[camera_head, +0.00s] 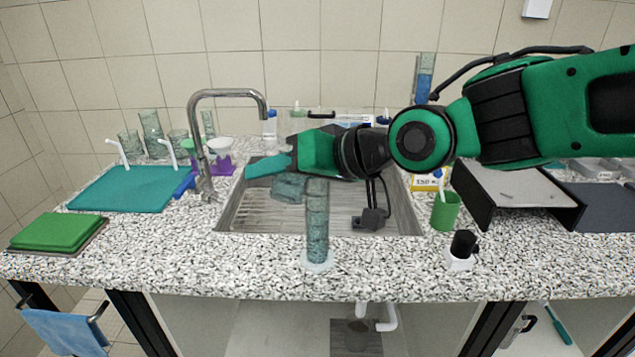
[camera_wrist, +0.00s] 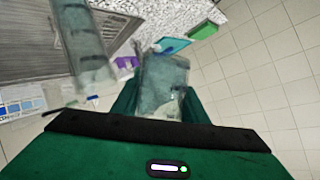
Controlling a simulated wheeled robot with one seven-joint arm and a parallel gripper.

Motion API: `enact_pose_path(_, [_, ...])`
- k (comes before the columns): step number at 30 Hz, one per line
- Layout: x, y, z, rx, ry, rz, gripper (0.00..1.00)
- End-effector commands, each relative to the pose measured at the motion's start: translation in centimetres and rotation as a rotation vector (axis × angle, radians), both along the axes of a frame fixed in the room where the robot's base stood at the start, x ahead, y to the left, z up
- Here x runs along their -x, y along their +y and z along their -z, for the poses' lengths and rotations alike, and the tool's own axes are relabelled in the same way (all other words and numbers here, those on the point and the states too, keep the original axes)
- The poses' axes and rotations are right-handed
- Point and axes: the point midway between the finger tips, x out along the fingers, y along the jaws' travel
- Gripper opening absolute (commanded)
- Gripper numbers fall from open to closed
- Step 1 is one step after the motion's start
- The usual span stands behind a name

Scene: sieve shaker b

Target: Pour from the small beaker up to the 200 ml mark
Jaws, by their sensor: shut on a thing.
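My gripper (camera_head: 280,166) is shut on the small beaker (camera_head: 289,188), a clear bluish glass vessel, and holds it above the sink's front part. The beaker appears tilted in the head view, just left of the upper end of a tall graduated cylinder (camera_head: 317,222). The cylinder stands upright on a pale round foot on the counter in front of the sink and looks bluish inside. In the wrist view the beaker (camera_wrist: 163,85) sits between the fingers, with the cylinder (camera_wrist: 85,42) to its left. The liquid level and the 200 ml mark are too small to read.
The sink (camera_head: 255,205) lies behind the cylinder, with a curved tap (camera_head: 228,94) at its left. A teal mat (camera_head: 125,192) and green boards (camera_head: 58,231) are at left. A green cup (camera_head: 445,212) and black-capped bottle (camera_head: 461,249) stand at right.

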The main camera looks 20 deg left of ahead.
Motion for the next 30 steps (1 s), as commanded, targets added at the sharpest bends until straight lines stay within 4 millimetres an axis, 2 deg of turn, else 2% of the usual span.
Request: enact_pose_path(30, [-0.47,-0.16,-0.86,-0.018,0.059,0.0,0.14])
